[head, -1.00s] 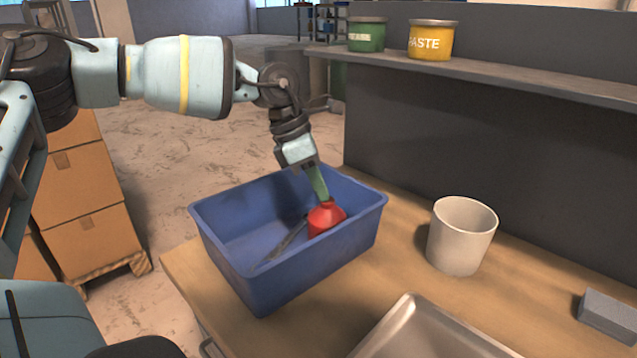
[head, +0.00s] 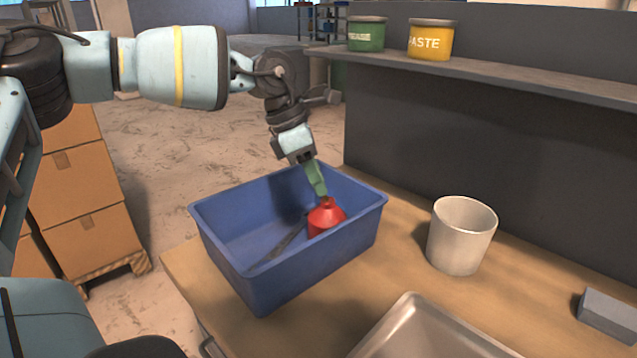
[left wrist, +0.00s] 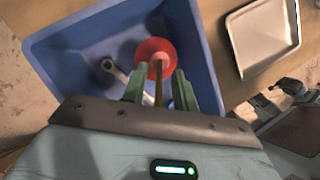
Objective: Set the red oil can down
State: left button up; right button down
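The red oil can (head: 326,217) stands inside the blue bin (head: 225,249), toward its right side. It also shows in the left wrist view (left wrist: 151,49), with its thin spout pointing up toward the camera. My left gripper (head: 322,192) is just above the can, reaching down into the bin. In the left wrist view its green fingers (left wrist: 161,77) are spread on both sides of the spout, with a gap on each side. The gripper is open and holds nothing.
A grey wrench (head: 280,245) lies in the bin beside the can. A pale cup (head: 461,238), a metal tray (head: 405,325) and a grey block (head: 606,314) are on the wooden bench (head: 345,285). A shelf (head: 520,75) with a green tin and a yellow tin is behind.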

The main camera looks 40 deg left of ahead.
pick_arm(q)
jog(key=v, duration=1)
jog(key=shift+r, duration=0.2)
jog(key=shift+a, duration=0.15)
